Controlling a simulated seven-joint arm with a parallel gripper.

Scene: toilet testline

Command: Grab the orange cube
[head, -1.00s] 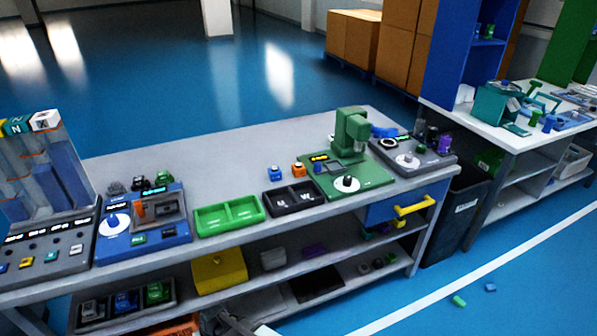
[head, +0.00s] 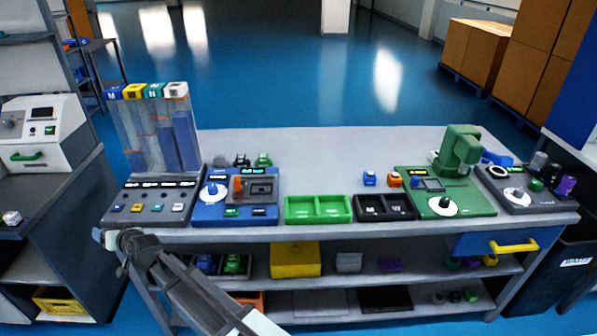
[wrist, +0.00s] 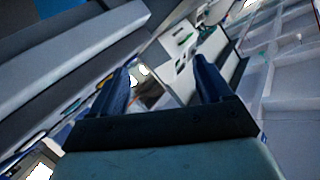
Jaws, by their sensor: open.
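The orange cube (head: 395,179) sits on the grey workbench in the head view, behind the black two-part tray (head: 384,207). It is just right of a blue cube (head: 369,178) and left of the green machine. My gripper (wrist: 163,85) shows in the wrist view with its two dark blue fingers apart and nothing between them. My arm reaches up from the bottom of the head view to the bench's front left edge, far left of the cube. The orange cube cannot be made out in the wrist view.
A green tray (head: 318,209) stands left of the black one. A green machine (head: 456,160) stands close to the cube's right. A blue panel (head: 236,211) and a grey button panel (head: 152,205) fill the bench's left. The bench top (head: 330,150) behind the cubes is clear.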

